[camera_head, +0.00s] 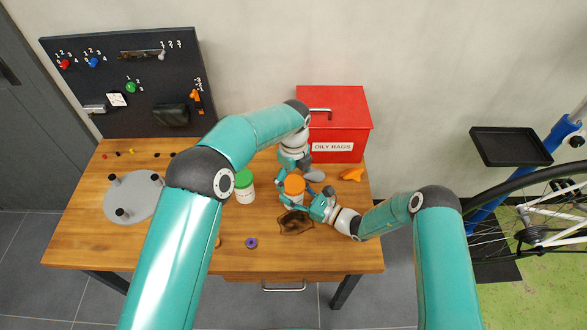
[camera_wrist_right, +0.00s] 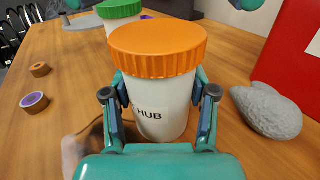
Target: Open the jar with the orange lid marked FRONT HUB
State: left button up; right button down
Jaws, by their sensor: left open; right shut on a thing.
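The white jar (camera_wrist_right: 160,105) has a ribbed orange lid (camera_wrist_right: 158,45) and a label reading "HUB", with the rest of the label hidden. It stands upright on the table, and its orange lid (camera_head: 294,184) shows in the head view. My right gripper (camera_wrist_right: 158,96) is shut on the jar's body below the lid, one finger on each side. It also shows in the head view (camera_head: 306,199). My left gripper (camera_head: 288,177) is open beside and above the lid; parts of it show at the top edge of the right wrist view. The lid sits on the jar.
A green-lidded jar (camera_head: 244,185) stands to the left. A red OILY RAGS bin (camera_head: 335,115) is behind. A grey lump (camera_wrist_right: 267,110), an orange object (camera_head: 352,174), a dark stain (camera_head: 296,223) and a purple ring (camera_head: 251,243) lie nearby. The table's front is mostly clear.

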pick_arm(q)
jog(key=shift+f, duration=1.1)
